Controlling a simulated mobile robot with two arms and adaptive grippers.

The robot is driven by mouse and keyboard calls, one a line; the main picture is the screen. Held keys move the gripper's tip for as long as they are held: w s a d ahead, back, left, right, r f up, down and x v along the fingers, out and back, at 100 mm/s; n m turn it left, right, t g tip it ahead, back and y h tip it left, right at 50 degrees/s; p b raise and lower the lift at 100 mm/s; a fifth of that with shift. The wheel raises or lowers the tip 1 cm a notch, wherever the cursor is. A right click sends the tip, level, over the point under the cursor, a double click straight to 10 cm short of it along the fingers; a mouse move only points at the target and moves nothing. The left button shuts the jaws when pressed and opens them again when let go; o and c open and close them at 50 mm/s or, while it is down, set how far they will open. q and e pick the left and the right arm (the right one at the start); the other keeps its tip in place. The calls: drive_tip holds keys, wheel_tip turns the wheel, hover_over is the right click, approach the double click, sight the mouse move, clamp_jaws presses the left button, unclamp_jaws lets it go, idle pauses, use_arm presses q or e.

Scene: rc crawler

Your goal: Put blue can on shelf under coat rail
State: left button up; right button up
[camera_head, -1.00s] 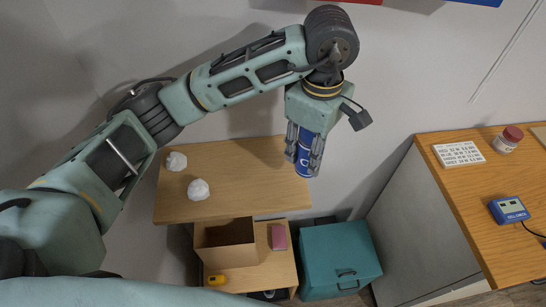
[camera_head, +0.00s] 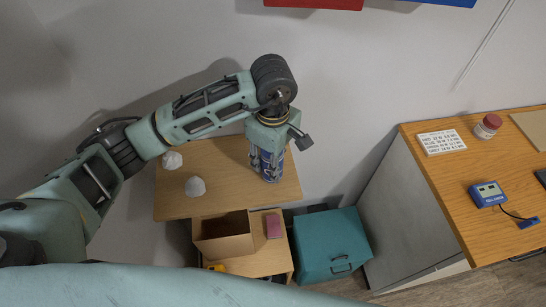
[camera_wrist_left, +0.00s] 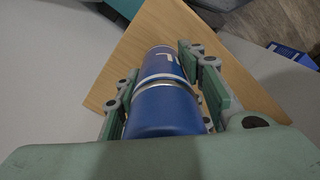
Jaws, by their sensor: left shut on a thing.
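My left gripper (camera_head: 268,163) is shut on the blue can (camera_head: 271,174) and holds it upright over the right part of the wooden shelf (camera_head: 228,201). In the left wrist view, the can (camera_wrist_left: 166,108) sits between the fingers of the gripper (camera_wrist_left: 164,90), with the shelf (camera_wrist_left: 120,68) below. I cannot tell whether the can's base touches the shelf. No coat rail is seen. My right gripper is not in view.
Two crumpled white balls (camera_head: 195,187) lie on the shelf's left part. Below stand an open cardboard box (camera_head: 224,240), a pink item (camera_head: 273,226) and a teal cabinet (camera_head: 331,245). A wooden counter (camera_head: 440,185) at right holds a blue device (camera_head: 487,194) and a red-lidded jar (camera_head: 488,126).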

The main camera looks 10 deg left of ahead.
use_arm(q)
drive_tip(key=shift+f, duration=0.15)
drive_tip(key=o, duration=1.3)
drive_tip(key=shift+r, duration=0.35)
wheel_tip(320, 180, up, 4)
drive_tip(key=shift+w+r+b, duration=0.1)
drive_tip(key=shift+r+b, duration=0.05)
drive_tip(key=shift+b, duration=1.05)
wheel_tip(320, 180, up, 6)
drive_tip(key=shift+b, duration=0.55)
drive_tip(key=shift+r, duration=0.7)
